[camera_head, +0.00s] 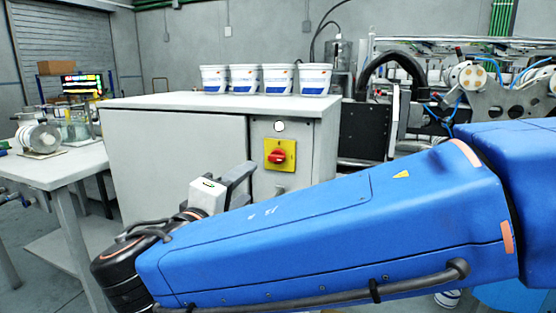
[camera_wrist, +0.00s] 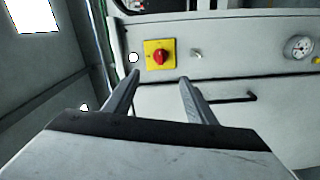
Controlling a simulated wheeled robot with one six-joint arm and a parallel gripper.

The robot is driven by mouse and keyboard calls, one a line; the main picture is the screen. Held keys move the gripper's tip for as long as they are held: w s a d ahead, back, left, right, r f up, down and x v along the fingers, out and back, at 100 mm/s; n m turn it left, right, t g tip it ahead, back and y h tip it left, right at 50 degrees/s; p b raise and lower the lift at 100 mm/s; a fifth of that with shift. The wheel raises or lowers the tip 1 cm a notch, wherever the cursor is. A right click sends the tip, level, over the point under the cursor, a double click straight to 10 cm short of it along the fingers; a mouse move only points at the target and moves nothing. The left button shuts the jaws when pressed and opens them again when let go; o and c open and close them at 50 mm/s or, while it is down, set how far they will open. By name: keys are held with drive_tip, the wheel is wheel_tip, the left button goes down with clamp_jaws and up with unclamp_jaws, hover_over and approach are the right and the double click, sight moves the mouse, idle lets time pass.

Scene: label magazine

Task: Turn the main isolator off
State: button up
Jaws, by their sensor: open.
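The main isolator (camera_head: 279,155) is a red rotary knob on a yellow square plate, on the front of a grey cabinet. The knob's grip looks close to level in the head view. In the wrist view the isolator (camera_wrist: 158,55) lies ahead of my gripper, just beyond and between the fingertips in the picture. My gripper (camera_head: 246,178) is left of the isolator in the head view and stands apart from it. In the wrist view my gripper (camera_wrist: 160,80) has its two fingers spread with nothing between them.
A white round lamp (camera_head: 280,126) sits above the isolator. A small key-like switch (camera_wrist: 196,54) and a gauge (camera_wrist: 298,47) are on the same panel. White tubs (camera_head: 277,79) stand on the cabinet top (camera_head: 150,102). A side table (camera_head: 60,168) stands at left.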

sight(275, 159)
drive_tip(key=x, duration=1.7)
drive_tip(key=shift+w+d, duration=0.1)
drive_tip(key=shift+w, duration=0.05)
drive_tip(key=c, duration=1)
